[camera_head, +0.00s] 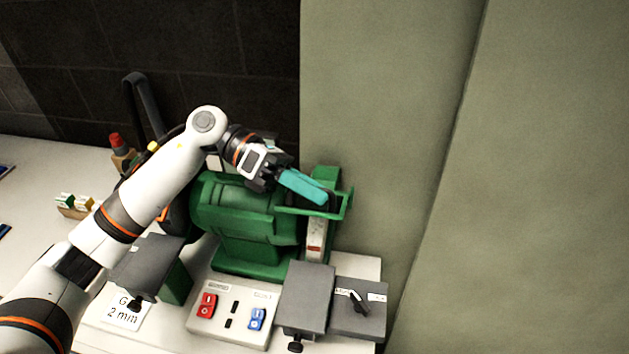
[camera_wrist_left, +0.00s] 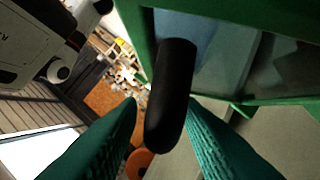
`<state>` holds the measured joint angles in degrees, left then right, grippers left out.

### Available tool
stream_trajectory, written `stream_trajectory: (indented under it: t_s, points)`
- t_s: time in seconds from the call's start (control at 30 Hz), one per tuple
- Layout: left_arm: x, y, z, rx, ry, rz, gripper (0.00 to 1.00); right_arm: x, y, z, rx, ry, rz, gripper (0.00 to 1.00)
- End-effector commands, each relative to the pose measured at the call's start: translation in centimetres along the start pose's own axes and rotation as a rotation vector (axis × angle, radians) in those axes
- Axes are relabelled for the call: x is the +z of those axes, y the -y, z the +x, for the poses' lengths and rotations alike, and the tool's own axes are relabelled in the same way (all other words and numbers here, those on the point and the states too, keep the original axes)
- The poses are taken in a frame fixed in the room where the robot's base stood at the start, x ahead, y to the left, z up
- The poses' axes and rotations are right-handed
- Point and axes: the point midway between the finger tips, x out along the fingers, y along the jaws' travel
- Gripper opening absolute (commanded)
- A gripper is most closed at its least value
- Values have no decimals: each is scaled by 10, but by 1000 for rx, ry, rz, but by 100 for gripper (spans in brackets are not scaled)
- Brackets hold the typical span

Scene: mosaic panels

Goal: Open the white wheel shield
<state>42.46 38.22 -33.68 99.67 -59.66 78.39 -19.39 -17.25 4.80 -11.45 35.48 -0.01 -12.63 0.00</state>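A green bench grinder (camera_head: 245,215) stands on the table. At its right end is a wheel shield with a green frame (camera_head: 345,206). In the left wrist view the shield shows a pale, see-through pane (camera_wrist_left: 225,65) in its green frame. A black rounded handle (camera_wrist_left: 170,100) sticks out in front of it. My left gripper (camera_head: 326,198), with teal fingers, is at this shield. Its fingers are apart, one on each side of the handle (camera_wrist_left: 160,102); I cannot tell whether either touches it. My right gripper is not in view.
Grey plates (camera_head: 305,297) sit at the grinder's front, beside a panel with a red switch (camera_head: 207,305) and a blue switch (camera_head: 256,318). A green-grey wall panel (camera_head: 400,120) stands close on the right. Small items (camera_head: 75,204) lie on the left table.

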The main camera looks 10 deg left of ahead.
Motion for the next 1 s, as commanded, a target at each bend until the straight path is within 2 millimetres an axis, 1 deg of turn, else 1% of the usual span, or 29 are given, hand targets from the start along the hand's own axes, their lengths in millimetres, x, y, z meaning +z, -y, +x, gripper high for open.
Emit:
stream_trajectory:
  t_s: [0.13, 0.37, 0.4, 0.57, 0.6, 0.87, 1.0]
  points:
    - [-1, -1, 7, 0, -1, 1, 32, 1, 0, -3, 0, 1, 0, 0]
    - [0, 0, 8, 0, -1, 2, 32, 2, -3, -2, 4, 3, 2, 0]
    - [0, 0, 8, 0, -1, 2, 29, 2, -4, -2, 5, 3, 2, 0]
    - [0, 0, 7, 0, -1, 1, 3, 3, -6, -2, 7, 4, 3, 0]
    - [0, 0, 7, 0, -1, 2, 0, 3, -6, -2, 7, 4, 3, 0]
    - [-2, 1, 7, 11, -1, -20, 0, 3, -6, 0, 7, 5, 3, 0]
    - [-14, 6, 2, 70, -1, -162, 0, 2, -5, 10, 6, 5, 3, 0]
